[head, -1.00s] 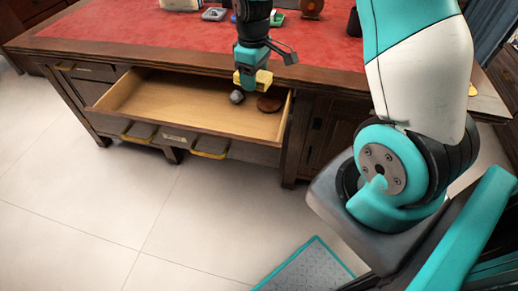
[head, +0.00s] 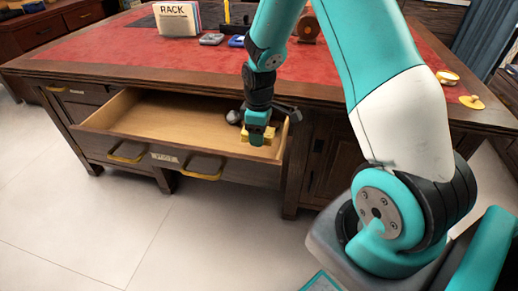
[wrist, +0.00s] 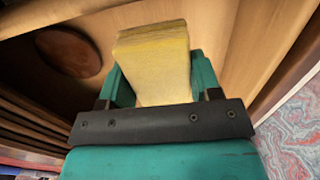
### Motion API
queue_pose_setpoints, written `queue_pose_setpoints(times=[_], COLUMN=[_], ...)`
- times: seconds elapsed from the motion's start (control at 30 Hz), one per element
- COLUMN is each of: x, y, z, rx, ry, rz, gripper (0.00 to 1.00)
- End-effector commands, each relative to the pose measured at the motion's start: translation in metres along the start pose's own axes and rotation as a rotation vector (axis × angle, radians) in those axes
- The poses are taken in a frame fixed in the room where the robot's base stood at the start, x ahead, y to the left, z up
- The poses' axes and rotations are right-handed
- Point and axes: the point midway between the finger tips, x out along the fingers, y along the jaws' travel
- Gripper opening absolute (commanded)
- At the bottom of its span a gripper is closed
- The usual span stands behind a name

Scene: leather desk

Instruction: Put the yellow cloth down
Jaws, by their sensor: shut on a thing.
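The yellow cloth (wrist: 155,60) is a folded block between my gripper's fingers in the wrist view. In the head view my gripper (head: 258,138) is shut on the cloth (head: 271,133), low at the right end of the open drawer (head: 130,138). The gripper hides part of the cloth. In the wrist view the cloth is over the drawer's wooden interior; I cannot tell whether it touches the bottom.
A brown round disc (wrist: 68,52) lies in the drawer beside the cloth. A grey round thing (head: 234,117) is left of my gripper. The drawer's left part is empty. The red desktop (head: 110,45) holds a rack sign (head: 177,17) and several small items.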

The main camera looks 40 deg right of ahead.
Motion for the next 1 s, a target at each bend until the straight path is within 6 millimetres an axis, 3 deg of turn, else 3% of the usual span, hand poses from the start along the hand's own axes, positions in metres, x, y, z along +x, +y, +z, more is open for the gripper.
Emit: queue_pose_setpoints(times=[0.23, 0.43, 0.8, 0.83, 0.93, 1.0], x=[0.021, 0.052, 0.057, 0.057, 0.056, 0.056], y=[0.0, 0.0, 0.0, 0.0, 0.0, 0.0], z=[0.0, 0.0, 0.0, 0.0, 0.0, 0.0], rx=[0.0, 0.0, 0.0, 0.001, 0.001, 0.0], ry=[-0.001, -0.001, 0.0, 0.001, 0.001, 0.001], rz=[-0.001, -0.001, 0.0, 0.001, 0.001, 0.001], gripper=[0.32, 0.32, 0.32, 0.6, 0.83, 0.83])
